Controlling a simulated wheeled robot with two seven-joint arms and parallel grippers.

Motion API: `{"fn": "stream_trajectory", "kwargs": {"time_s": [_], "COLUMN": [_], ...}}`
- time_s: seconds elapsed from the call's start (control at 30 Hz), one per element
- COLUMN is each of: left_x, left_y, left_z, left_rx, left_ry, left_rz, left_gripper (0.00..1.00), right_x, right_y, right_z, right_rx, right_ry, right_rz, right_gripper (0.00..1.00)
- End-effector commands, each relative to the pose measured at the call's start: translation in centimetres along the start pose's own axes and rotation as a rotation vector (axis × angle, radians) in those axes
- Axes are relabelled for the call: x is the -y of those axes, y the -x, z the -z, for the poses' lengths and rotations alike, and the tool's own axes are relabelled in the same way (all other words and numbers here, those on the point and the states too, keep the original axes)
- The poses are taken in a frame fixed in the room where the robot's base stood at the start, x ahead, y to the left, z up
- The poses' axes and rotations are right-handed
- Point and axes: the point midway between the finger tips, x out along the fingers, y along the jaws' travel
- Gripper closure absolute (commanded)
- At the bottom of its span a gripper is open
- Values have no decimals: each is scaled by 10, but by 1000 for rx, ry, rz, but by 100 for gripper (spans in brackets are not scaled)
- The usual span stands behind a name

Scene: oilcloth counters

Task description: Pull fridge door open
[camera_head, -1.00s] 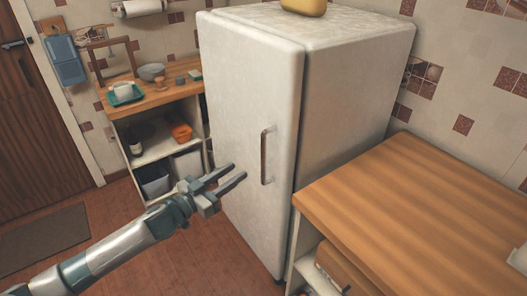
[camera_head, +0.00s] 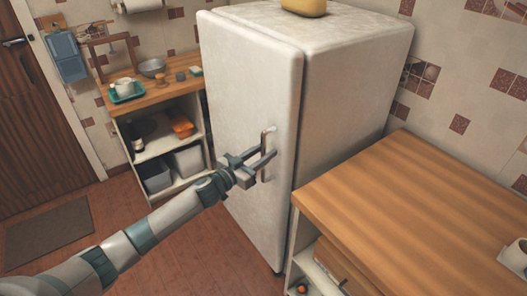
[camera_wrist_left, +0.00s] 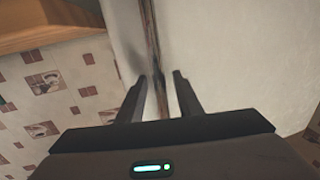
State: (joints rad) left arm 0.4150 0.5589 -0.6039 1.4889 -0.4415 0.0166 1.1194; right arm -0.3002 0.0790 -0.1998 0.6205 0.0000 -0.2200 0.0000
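The white fridge (camera_head: 345,90) stands in the middle with its door (camera_head: 245,100) closed. The upright metal door handle (camera_head: 268,136) is near the door's right edge. My left gripper (camera_head: 266,158) is at the middle of the handle, its fingers overlapping it in the head view. In the left wrist view, the fingers (camera_wrist_left: 160,88) are spread apart, with a thin upright bar, seemingly the handle, between them. I cannot tell whether either finger touches it. My right gripper is in neither view.
A wooden counter (camera_head: 420,200) stands close to the fridge's right side. A shelf unit with bowls and cups on its top (camera_head: 160,97) stands to the left. A yellow object (camera_head: 304,7) sits on the fridge. The reddish floor before the door is clear.

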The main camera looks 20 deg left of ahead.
Motion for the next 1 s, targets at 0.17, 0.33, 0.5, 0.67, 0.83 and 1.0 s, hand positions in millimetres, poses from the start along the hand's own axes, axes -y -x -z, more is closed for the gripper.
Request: {"fn": "stream_trajectory", "kwargs": {"time_s": [0.17,0.33,0.5,0.67,0.83,1.0], "left_x": [0,0,0,0,3,8], "left_y": [-1,0,0,1,7,23], "left_z": [0,0,0,-1,-1,-3], "left_rx": [0,0,0,1,2,4], "left_ry": [0,0,0,0,-1,-2], "left_rz": [0,0,0,-1,-12,-40], "left_gripper": [68,84,100,100,100,100], "right_x": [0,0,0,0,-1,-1], "right_y": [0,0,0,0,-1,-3], "right_z": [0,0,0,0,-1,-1], "right_rx": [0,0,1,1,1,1], "right_ry": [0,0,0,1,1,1], "right_rz": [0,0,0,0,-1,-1], "right_gripper": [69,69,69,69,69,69]}}
